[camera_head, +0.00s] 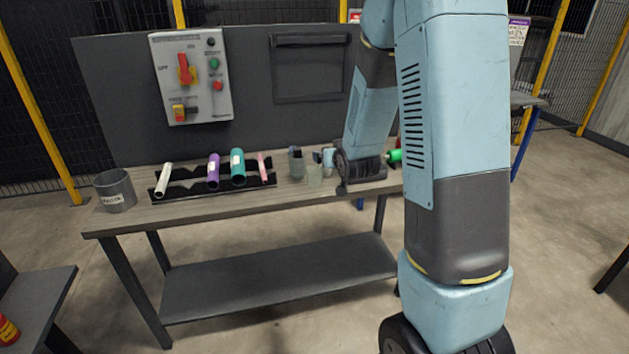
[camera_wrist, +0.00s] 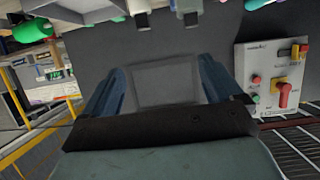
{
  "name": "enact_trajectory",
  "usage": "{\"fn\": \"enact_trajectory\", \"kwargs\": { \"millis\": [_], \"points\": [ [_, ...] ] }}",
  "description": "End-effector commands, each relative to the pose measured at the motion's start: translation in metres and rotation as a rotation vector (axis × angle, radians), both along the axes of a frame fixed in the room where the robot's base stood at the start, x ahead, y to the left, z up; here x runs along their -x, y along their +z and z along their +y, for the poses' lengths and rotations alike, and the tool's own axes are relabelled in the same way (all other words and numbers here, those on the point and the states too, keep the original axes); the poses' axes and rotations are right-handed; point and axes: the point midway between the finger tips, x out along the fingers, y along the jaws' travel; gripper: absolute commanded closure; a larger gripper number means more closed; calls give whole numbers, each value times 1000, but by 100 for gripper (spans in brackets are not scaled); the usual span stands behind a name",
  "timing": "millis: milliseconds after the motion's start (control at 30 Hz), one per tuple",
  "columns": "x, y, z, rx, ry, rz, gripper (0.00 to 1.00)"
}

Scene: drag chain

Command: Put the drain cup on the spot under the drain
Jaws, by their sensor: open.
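A small pale, see-through cup (camera_head: 314,176) stands upright on the workbench, near the bench's front edge. A dark grey vessel (camera_head: 296,163) stands just behind and left of it. I cannot tell for sure which is the drain cup. No drain or marked spot can be made out. My gripper (camera_head: 328,157) is low over the bench, just right of these two, and partly hidden by its own wrist. In the wrist view, its two blue fingers (camera_wrist: 160,85) stand apart with nothing seen held between them.
A grey bin (camera_head: 115,190) stands at the bench's left end. A black rack (camera_head: 190,182) holds several coloured tubes. A green bottle (camera_head: 394,156) lies right of my wrist. A switch panel (camera_head: 191,76) hangs on the dark back board. The lower shelf (camera_head: 270,278) is bare.

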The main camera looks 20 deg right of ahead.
Motion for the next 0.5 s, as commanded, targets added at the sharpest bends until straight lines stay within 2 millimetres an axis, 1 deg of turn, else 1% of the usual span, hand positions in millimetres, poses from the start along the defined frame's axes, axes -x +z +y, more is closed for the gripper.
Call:
{"fn": "enact_trajectory", "kwargs": {
  "millis": [33, 200, 367, 500],
  "points": [
    [-5, -13, 0, 3, 3, -15, 8],
    [-16, -42, 0, 10, 19, -95, 8],
    [-21, -70, 0, 16, 36, -170, 8],
    [-21, -95, 1, 18, 54, -236, 8]
  ]
}}
